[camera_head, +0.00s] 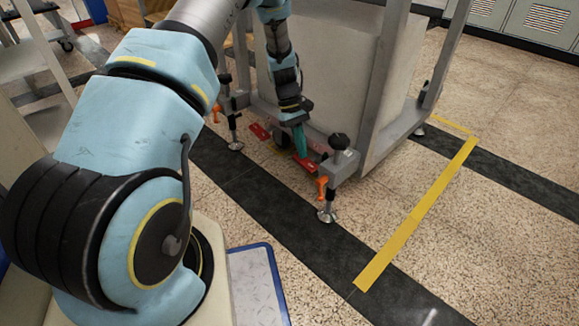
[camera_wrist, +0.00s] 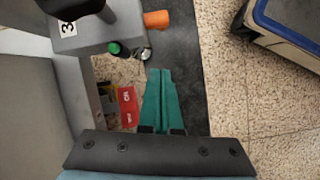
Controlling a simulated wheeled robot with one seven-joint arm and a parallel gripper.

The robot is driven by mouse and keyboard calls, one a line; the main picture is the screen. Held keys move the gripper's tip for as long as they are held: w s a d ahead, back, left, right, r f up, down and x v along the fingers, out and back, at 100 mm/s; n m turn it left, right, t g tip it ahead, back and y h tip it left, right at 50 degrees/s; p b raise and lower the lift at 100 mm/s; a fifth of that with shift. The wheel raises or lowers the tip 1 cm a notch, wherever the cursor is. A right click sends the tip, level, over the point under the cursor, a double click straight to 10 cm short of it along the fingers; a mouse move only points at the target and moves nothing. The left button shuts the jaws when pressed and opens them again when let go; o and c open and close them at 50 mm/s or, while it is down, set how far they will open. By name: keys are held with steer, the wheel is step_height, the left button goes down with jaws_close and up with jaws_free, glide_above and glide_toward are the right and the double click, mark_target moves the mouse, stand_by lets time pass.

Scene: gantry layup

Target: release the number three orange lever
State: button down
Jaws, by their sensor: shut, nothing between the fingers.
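The bracket marked 3 (camera_wrist: 92,30) is at the upper left of the wrist view, and the orange lever (camera_wrist: 156,19) sticks out from its right side. A green round part (camera_wrist: 114,47) sits at the bracket's lower edge. In the head view an orange lever (camera_head: 322,187) hangs at the near right foot of the grey frame. My gripper (camera_wrist: 158,75) has teal fingers, pressed together with nothing between them. In the wrist view the fingertips are below the lever and apart from it. In the head view my gripper (camera_head: 303,155) is low beside that near foot, left of the lever.
Another orange lever (camera_head: 216,112) is at the frame's left foot. A red labelled part (camera_wrist: 128,105) lies left of the fingers. The large grey box (camera_head: 325,70) and frame post (camera_head: 388,75) stand close behind. Speckled floor with a yellow stripe (camera_head: 415,215) is open at right.

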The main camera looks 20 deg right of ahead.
mark_target(320, 191)
steer(key=shift+w+a+f, duration=0.15)
steer(key=shift+w+f, duration=0.1)
steer(key=shift+w, duration=0.25)
steer(key=s+d+f+b, duration=0.2)
steer(key=s+f+b, duration=0.4)
steer(key=s+f, duration=0.1)
steer(key=shift+s+d+f, duration=0.35)
steer(key=shift+d+f, duration=0.05)
steer(key=shift+f, duration=0.3)
